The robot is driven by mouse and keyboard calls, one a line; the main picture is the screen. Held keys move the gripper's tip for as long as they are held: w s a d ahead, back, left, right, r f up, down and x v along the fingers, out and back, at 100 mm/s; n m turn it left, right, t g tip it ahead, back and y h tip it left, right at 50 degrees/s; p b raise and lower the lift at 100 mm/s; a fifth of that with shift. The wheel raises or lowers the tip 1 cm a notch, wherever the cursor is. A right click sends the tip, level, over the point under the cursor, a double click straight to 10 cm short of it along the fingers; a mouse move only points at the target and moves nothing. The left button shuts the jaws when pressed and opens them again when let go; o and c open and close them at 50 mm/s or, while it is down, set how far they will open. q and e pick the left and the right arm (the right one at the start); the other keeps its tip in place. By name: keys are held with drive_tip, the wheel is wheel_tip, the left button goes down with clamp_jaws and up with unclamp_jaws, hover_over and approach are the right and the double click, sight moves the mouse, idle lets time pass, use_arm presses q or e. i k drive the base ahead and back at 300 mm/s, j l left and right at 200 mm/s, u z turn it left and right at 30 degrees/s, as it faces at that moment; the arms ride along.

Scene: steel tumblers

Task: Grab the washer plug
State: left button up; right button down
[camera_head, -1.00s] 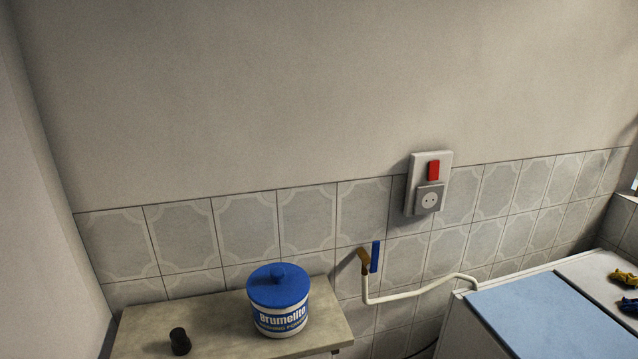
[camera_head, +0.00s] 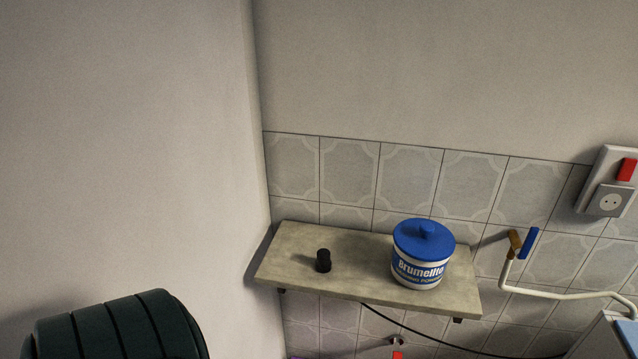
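A small black cylindrical piece (camera_head: 323,260), which looks like the washer plug, stands upright on the left part of the wall shelf (camera_head: 345,285). A black cable (camera_head: 420,334) shows below the shelf and runs right; I cannot see whether it joins the black piece. The wall socket (camera_head: 609,201) with a red switch is at the right edge. Only a blue and white corner of the washer (camera_head: 626,338) shows at the lower right. Neither of my grippers is in view.
A white tub with a blue lid (camera_head: 424,255) stands on the shelf, right of the black piece. A pale pipe with a blue lever (camera_head: 529,243) is right of the shelf. A side wall borders the shelf's left end. A dark ribbed shape fills the lower left corner.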

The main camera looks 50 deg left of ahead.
sight(323, 262)
drive_tip(key=u, duration=0.6)
drive_tip(key=i+u, duration=0.1)
drive_tip(key=u, duration=0.8)
